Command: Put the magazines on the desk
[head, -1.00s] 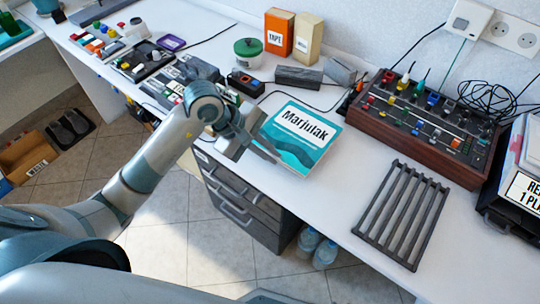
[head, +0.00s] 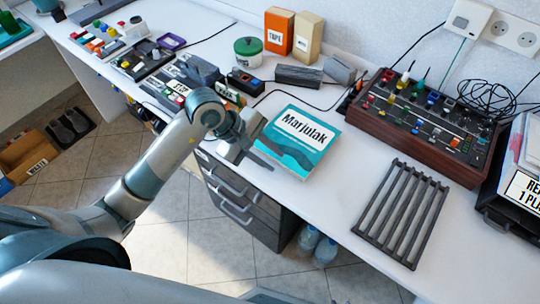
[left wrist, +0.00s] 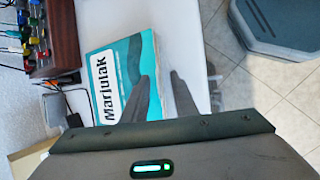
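A teal and white magazine marked "Marjulak" (head: 306,125) lies flat near the front edge of the white desk (head: 330,203). It also shows in the left wrist view (left wrist: 107,68), where its pale side edge looks thick; I cannot tell whether it is one magazine or a stack. My left gripper (head: 292,166) is at the magazine's near left edge, its fingers apart. In the left wrist view my left gripper (left wrist: 158,76) has one finger over the cover and the other beyond the edge. Contact cannot be told. My right gripper is not in view.
A dark slatted rack (head: 402,213) lies right of the magazine. A wood-sided control panel (head: 425,122) stands behind it. Grey blocks (head: 298,76), boxes and a green-lidded jar (head: 248,52) stand at the back. A drawer unit (head: 240,196) is below the desk. Bare desk lies between magazine and rack.

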